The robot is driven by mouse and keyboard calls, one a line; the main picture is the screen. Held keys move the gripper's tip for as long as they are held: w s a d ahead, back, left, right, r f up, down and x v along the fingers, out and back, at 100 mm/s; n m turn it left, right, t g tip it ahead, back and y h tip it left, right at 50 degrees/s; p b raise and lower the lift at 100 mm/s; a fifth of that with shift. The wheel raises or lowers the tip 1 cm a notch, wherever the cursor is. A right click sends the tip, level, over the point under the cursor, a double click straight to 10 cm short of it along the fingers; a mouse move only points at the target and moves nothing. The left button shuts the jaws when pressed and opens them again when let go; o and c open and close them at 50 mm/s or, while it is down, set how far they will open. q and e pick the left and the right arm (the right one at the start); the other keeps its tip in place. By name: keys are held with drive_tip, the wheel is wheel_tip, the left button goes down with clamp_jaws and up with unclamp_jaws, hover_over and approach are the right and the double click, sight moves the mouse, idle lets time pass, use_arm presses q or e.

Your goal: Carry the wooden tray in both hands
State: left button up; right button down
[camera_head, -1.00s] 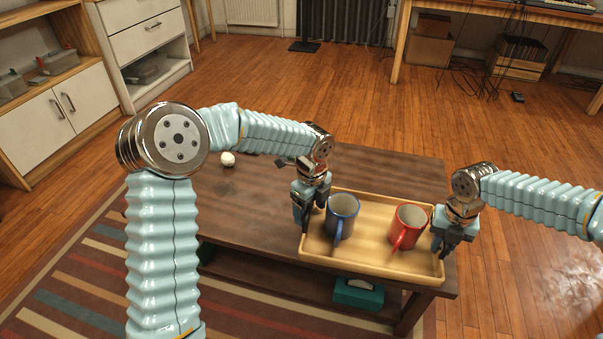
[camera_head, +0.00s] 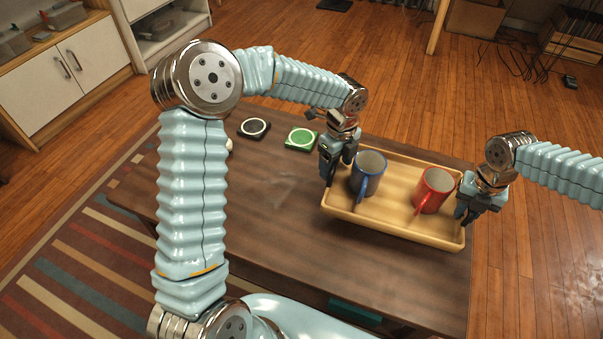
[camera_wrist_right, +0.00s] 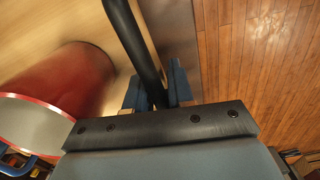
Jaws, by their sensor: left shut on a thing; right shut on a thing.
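The wooden tray (camera_head: 398,207) is over the right part of the dark table, held at its two ends. I cannot tell for sure whether it is clear of the tabletop. A blue mug (camera_head: 366,178) and a red mug (camera_head: 436,188) stand upright in it. My left gripper (camera_head: 328,172) is shut on the tray's left end. My right gripper (camera_head: 463,212) is shut on the tray's right end. In the right wrist view my right gripper (camera_wrist_right: 155,92) is at the dark handle bar (camera_wrist_right: 133,38), with the red mug (camera_wrist_right: 62,88) close by inside the tray.
The dark table (camera_head: 270,215) has a black coaster (camera_head: 254,128) and a green coaster (camera_head: 301,139) at its back. A white ball (camera_head: 229,146) is partly hidden by my left arm. A teal box (camera_head: 355,313) shows under the table. A white cabinet (camera_head: 85,70) stands left.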

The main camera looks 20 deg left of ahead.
sight(336, 173)
use_arm(q)
drive_tip(key=shift+w, duration=0.25)
use_arm(e)
drive_tip(key=shift+s+a+f, duration=0.1)
drive_tip(key=shift+s+a, duration=0.1)
drive_tip(key=shift+s, duration=0.05)
